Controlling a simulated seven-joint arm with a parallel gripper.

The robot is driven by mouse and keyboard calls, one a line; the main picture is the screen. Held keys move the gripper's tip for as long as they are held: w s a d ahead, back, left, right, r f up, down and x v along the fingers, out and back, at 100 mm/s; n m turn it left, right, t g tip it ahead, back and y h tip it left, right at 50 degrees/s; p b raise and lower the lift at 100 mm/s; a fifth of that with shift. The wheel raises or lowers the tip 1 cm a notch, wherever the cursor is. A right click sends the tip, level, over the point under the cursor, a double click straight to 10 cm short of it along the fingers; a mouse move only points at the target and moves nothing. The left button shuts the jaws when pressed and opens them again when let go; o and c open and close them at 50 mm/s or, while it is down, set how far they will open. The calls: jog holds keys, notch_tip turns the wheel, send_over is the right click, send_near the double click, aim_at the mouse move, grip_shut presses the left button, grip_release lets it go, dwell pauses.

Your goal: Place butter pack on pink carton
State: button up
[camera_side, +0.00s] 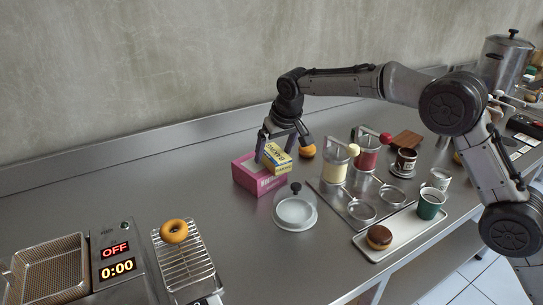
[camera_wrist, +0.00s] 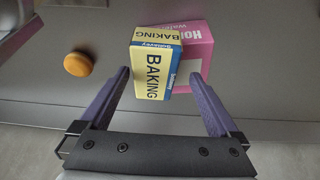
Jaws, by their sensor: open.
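The butter pack (camera_side: 276,157) is a yellow and blue box marked BAKING. In the side view it appears to sit on the right part of the pink carton (camera_side: 247,178), turned at an angle to it. The wrist view shows the pack (camera_wrist: 152,68) covering part of the carton (camera_wrist: 200,45) and reaching past its left edge. Whether it lies flat on the carton top is hard to tell. My gripper (camera_side: 282,145) is above the carton with its fingers open. In the wrist view the fingers (camera_wrist: 160,75) stand on either side of the pack, with gaps showing.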

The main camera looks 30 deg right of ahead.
jog(key=v, duration=0.9)
jog(key=shift+r, duration=0.35)
jog(key=shift+a, duration=0.1)
jog(key=s+d+r, duration=0.4)
jog(key=s+d, duration=0.2)
jog(key=s, duration=0.5)
jog(key=s+d+r, duration=0.3)
jog(key=s+d, duration=0.2)
jog(key=s, duration=0.6)
jog(key=s+d+f, duration=0.1)
jog(key=s+f, duration=0.2)
jog(key=s, duration=0.3)
jog(key=s+d+f, duration=0.1)
jog(key=s+f, duration=0.1)
jog(key=s, duration=0.5)
jog(key=s+d+f+t, duration=0.1)
jog(key=s+d+f, duration=0.1)
jog(key=s, duration=0.5)
jog(key=shift+f, duration=0.8)
